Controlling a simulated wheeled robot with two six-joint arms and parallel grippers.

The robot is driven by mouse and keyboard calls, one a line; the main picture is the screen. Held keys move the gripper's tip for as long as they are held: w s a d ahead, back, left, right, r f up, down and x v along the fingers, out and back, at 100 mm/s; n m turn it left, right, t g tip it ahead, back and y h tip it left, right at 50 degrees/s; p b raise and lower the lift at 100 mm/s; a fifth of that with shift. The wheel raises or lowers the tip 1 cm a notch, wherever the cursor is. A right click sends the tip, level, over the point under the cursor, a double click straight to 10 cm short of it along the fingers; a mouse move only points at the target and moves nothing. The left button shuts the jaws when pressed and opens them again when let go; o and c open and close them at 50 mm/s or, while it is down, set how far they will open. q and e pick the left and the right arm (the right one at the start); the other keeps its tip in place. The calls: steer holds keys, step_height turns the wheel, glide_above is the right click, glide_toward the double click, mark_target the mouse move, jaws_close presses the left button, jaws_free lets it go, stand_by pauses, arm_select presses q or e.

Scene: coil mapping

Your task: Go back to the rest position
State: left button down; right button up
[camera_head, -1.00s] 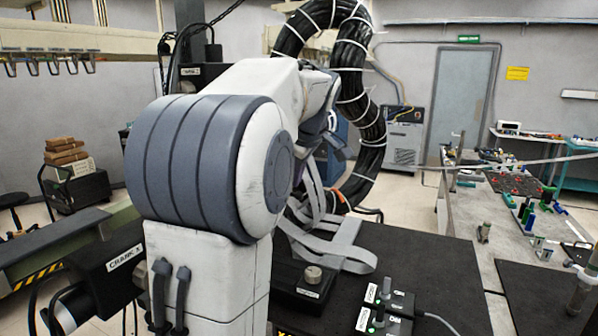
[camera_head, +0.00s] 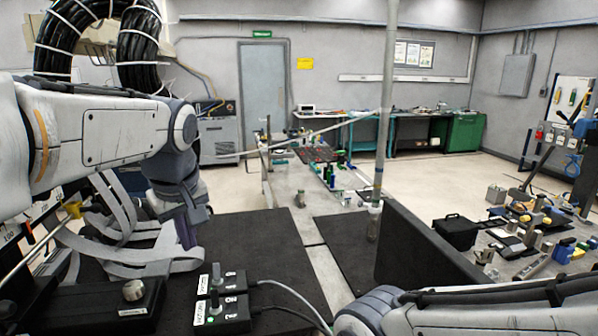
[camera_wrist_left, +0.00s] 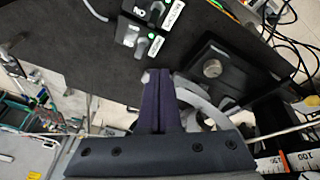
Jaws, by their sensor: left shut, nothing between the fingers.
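My left arm comes in from the left in the head view. Its gripper (camera_head: 186,240) points down with dark purple fingers, over the black mat (camera_head: 255,245) and beside a grey strap (camera_head: 155,262). In the left wrist view the two fingers of the left gripper (camera_wrist_left: 157,77) lie together, shut and empty. Part of my right arm crosses the lower right corner of the head view; its gripper is out of the picture.
Black switch boxes (camera_head: 222,312) with green lights stand near the front. A black box with a knob (camera_head: 132,291) is left of them. A metal pole (camera_head: 386,120) rises by a dark upright panel (camera_head: 425,250). Thick black hoses (camera_head: 138,45) loop at upper left.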

arm_select(q)
steer(key=s+d+f+m+g+h+b, duration=0.1)
steer(key=s+d+f+m+h, duration=0.1)
steer(key=s+d+f+m, duration=0.65)
steer(key=s+d+f+m+g+b, duration=0.1)
steer(key=s+d+f+m, duration=0.2)
steer(key=s, duration=0.4)
steer(key=s+d+f+m+g, duration=0.1)
steer(key=s+d+f+m, duration=0.2)
steer(key=s+f+m, duration=0.2)
step_height(320, 180, down, 3)
steer(key=s, duration=0.2)
steer(key=shift+s+d+g+h+b, duration=0.3)
steer(key=shift+d+b, duration=0.05)
steer(key=shift+d, duration=0.05)
